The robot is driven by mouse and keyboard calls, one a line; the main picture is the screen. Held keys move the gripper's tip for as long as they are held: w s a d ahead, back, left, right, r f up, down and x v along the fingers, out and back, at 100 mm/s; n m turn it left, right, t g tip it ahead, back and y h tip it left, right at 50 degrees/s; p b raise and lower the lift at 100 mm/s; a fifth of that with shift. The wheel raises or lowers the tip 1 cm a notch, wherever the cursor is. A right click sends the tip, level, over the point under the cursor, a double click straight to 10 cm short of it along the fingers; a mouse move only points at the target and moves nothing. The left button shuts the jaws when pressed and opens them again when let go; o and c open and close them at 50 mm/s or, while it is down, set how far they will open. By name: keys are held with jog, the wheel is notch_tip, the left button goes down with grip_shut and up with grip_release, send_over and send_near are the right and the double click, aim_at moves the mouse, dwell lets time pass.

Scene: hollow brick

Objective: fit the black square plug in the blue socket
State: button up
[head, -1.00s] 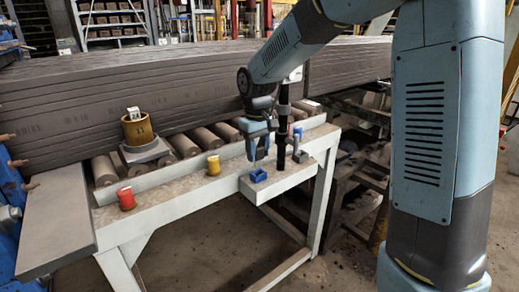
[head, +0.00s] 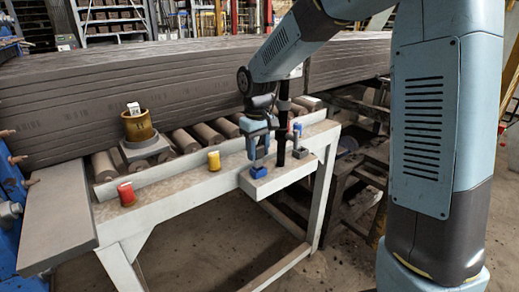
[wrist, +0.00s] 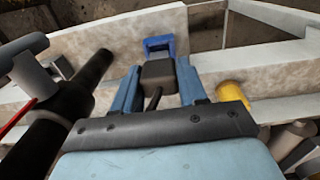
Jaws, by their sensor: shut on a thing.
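The blue socket (head: 259,174) sits on a pale ledge at the right part of the bench front. In the wrist view the socket (wrist: 160,43) shows as a blue frame just beyond the plug. The black square plug (wrist: 158,74) is between the two blue fingers of my gripper (wrist: 160,82), which is shut on it. In the head view my gripper (head: 259,158) points down directly over the socket, its fingertips close to it. The plug is not clear there. Whether the plug has entered the socket I cannot tell.
A black upright pole (head: 282,135) stands close to the right of my gripper. A red cylinder (head: 126,194) and a yellow cylinder (head: 214,161) stand on the bench. A brass-coloured cup (head: 138,127) is on a grey block behind. Free bench surface lies between the cylinders.

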jog(key=shift+f, duration=1.25)
dwell(0.5)
jog(key=o, duration=1.1)
jog(key=shift+o, duration=0.2)
jog(key=shift+r, duration=0.1)
notch_tip(320, 180, up, 14)
jog(key=shift+f, duration=0.25)
jog(key=shift+s, duration=0.1)
